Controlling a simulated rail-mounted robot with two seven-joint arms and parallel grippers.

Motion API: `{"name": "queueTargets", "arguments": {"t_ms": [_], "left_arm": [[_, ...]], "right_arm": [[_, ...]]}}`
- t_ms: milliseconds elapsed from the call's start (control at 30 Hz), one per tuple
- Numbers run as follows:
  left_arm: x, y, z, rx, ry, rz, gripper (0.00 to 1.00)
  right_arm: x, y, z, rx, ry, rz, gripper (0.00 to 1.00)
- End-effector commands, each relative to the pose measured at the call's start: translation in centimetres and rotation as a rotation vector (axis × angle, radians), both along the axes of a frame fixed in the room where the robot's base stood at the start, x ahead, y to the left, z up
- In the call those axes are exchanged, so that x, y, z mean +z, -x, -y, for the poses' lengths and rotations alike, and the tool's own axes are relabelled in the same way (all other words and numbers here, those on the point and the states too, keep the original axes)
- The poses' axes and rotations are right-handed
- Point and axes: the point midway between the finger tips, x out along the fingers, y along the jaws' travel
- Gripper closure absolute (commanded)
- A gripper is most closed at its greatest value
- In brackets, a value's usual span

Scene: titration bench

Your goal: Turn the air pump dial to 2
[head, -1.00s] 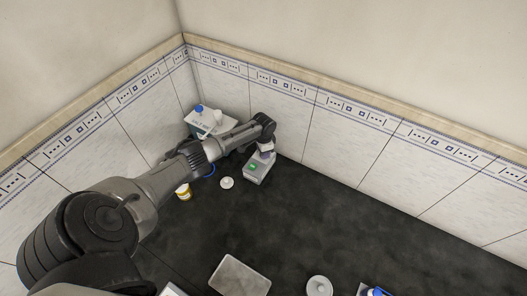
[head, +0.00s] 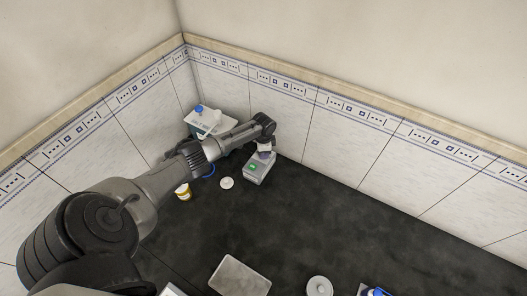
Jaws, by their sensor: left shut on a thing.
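A small grey device with a green patch (head: 257,170) stands on the dark bench near the back wall; I take it for the air pump. My left arm reaches in from the left, bends near the wall and points down over the device's far end. My left gripper (head: 264,150) is there, shut on what appears to be the dial. The fingers and the wrist hide the dial, so its setting cannot be read. My right gripper is not in view.
A white box with a blue-capped item (head: 199,109) stands in the corner behind my arm. A yellow-labelled jar (head: 183,192) and a white round lid (head: 227,183) are nearby. A grey tray (head: 240,276) and a white round piece (head: 319,287) lie in front. The bench's middle is clear.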

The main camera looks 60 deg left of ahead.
Motion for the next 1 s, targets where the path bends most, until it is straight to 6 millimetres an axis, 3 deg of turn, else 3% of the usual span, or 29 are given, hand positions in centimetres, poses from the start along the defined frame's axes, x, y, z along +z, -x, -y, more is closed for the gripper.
{"name": "queueTargets", "arguments": {"t_ms": [33,67,300,667,1000], "left_arm": [[0.0,0.0,0.0,0.0,0.0,0.0,0.88],[0.0,0.0,0.0,0.001,0.0,0.0,0.62],[0.0,0.0,0.0,0.001,0.0,0.0,0.39],[1.0,0.0,-0.1,0.0,-0.001,0.001,0.39],[7.2,0.0,-0.1,0.0,-0.002,0.003,0.39]], "right_arm": [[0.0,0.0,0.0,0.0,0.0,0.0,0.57],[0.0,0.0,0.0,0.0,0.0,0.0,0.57],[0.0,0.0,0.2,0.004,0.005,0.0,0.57],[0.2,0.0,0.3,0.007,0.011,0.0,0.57],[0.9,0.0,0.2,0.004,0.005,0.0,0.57]]}}
